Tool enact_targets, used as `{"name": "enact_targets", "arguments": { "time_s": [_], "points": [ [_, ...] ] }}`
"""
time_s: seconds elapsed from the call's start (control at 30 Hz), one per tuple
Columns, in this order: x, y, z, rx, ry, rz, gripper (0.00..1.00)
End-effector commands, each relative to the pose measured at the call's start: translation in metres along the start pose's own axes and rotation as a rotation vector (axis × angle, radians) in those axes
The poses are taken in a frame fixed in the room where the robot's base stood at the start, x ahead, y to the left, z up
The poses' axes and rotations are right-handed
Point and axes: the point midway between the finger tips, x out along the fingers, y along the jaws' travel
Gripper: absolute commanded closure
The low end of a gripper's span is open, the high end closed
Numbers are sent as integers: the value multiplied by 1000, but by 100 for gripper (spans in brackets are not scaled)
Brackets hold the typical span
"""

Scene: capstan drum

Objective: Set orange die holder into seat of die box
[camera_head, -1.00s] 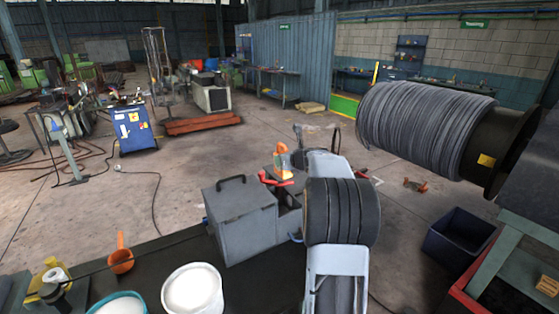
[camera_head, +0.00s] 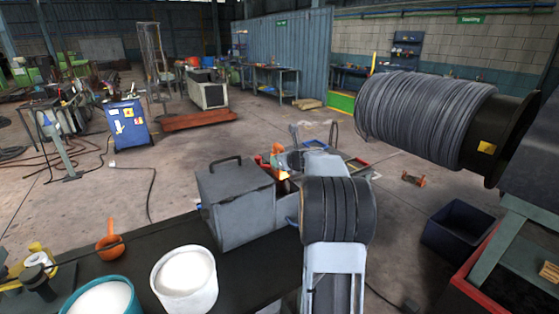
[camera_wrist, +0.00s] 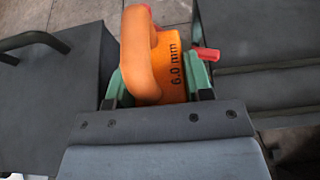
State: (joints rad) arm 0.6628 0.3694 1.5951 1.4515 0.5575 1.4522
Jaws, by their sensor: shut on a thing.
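The orange die holder (camera_wrist: 172,68) shows in the wrist view, with a thick looped handle and "6.0 mm" on its face. My gripper (camera_wrist: 162,88) is shut on it, with a greenish finger on each side. In the head view the die holder (camera_head: 277,155) is a small orange shape just behind the grey box, left of my arm. A red lever (camera_wrist: 207,53) shows right of the holder in the wrist view. The holder's lower end and the seat are hidden, so I cannot tell whether it touches the seat.
A grey box with a black handle (camera_head: 232,208) stands left of my gripper. A white bucket (camera_head: 184,282), a teal-rimmed bucket (camera_head: 100,298) and an orange scoop (camera_head: 109,240) are nearer, at left. A large wire-wound drum (camera_head: 425,120) and a dark bin (camera_head: 458,232) are at right.

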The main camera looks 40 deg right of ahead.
Motion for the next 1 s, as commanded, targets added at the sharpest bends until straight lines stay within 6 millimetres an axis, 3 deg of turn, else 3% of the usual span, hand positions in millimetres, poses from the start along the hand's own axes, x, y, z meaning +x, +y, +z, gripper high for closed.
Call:
{"name": "enact_targets", "arguments": {
  "time_s": [0.6,1.0],
  "points": [
    [18,0,-43,-3,-6,-1,100],
    [21,0,-49,-2,-6,-1,100]
  ]
}}
